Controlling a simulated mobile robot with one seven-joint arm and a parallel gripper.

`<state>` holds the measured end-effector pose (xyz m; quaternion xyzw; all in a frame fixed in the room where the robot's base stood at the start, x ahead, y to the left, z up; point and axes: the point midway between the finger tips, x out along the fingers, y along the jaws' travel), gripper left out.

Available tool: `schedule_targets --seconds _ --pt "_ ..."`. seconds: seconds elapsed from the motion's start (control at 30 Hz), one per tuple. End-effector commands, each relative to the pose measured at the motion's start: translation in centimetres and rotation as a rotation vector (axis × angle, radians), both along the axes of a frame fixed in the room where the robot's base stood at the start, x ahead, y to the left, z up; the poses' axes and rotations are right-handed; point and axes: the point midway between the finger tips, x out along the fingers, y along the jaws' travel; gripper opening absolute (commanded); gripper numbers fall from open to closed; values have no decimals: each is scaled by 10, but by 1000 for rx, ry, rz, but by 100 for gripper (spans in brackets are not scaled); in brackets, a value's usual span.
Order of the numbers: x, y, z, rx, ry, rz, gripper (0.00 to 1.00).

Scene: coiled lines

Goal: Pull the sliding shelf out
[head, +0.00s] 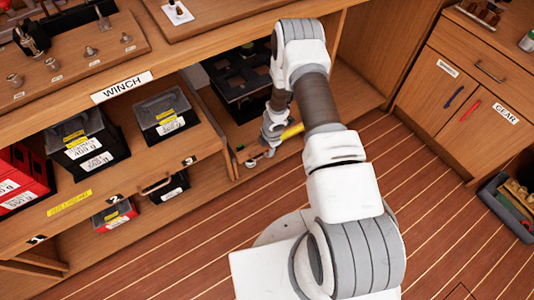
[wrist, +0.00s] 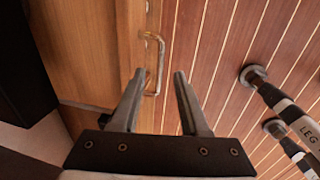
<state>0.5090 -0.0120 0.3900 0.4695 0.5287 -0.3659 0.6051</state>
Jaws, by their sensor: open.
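A wooden shelf (head: 236,139) with a black crate on it sits low under the bench, just right of a fuller shelf, in the head view. I take it to be the sliding shelf. My gripper (head: 262,153) is at its front edge, partly hidden by my own arm. In the wrist view my gripper (wrist: 159,74) is open, with nothing between its fingers. A metal bar handle (wrist: 157,62) on the wooden front (wrist: 133,45) shows beyond the fingertips, nearer the left finger. I cannot tell whether a finger touches it.
The left shelf (head: 130,184) carries black boxes (head: 165,113) and red boxes (head: 20,180). A cabinet (head: 465,85) with blue and red handles stands right. The plank floor (head: 440,215) is mostly clear. Dark posts (wrist: 270,90) show at the right in the wrist view.

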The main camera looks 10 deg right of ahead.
Motion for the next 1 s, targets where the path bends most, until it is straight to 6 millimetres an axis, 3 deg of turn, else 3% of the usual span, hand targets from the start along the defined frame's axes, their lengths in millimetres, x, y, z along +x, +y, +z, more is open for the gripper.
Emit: schedule_targets --seconds 0.03,0.2,0.6,0.87,1.0 --pt "1 1 -11 -2 2 2 45" --pt "5 1 -30 -1 1 1 45" --pt "6 2 -36 0 0 -1 45" --pt "6 2 -36 0 0 -1 0" --pt "6 2 -36 0 0 -1 0"
